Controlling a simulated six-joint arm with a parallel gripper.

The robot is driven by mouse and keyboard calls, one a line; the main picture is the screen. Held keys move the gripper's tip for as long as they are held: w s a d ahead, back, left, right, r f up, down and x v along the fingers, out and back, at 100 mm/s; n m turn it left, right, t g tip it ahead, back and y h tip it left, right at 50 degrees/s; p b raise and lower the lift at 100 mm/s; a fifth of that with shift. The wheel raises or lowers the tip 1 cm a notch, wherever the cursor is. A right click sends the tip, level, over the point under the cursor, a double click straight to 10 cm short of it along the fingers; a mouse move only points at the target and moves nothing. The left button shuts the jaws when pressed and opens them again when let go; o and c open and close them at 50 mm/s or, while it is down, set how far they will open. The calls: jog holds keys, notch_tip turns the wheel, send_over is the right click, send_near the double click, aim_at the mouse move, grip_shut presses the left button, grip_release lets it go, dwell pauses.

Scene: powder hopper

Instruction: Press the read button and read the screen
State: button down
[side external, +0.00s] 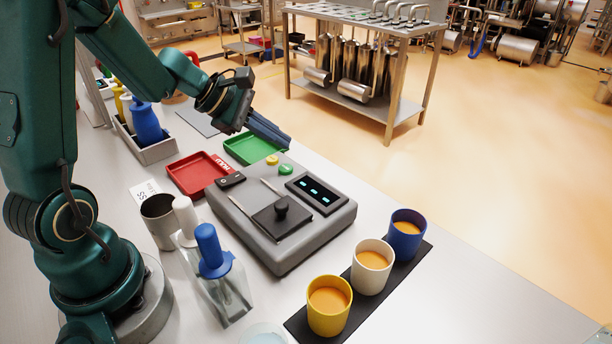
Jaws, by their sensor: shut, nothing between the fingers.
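A grey instrument (310,232) sits on the metal bench in the side external view. Its dark screen (316,194) shows a few small cyan marks, too small to read. A green button (286,169) and a yellow button (272,159) are at the instrument's back edge; I cannot tell from any label which is the read button. My gripper (286,143) is shut and empty. Its fingers point right and appear above and behind the two buttons, apart from them in the picture.
A green tray (236,149) and a red tray (190,180) lie left of the instrument. Yellow (329,318), white (372,282) and blue (404,245) cups of orange powder stand in front on a black strip. Blue- and white-topped tools stand near a metal cup (158,228).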

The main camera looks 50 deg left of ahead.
aim_at(279, 168)
jog(key=shift+f, duration=1.5)
jog(key=shift+f, duration=0.15)
dwell(0.9)
jog(key=shift+f, duration=0.25)
jog(key=shift+f, duration=0.4)
dwell(0.6)
jog(key=shift+r, duration=0.8)
jog(key=shift+r, duration=0.1)
jog(key=shift+r, duration=2.45)
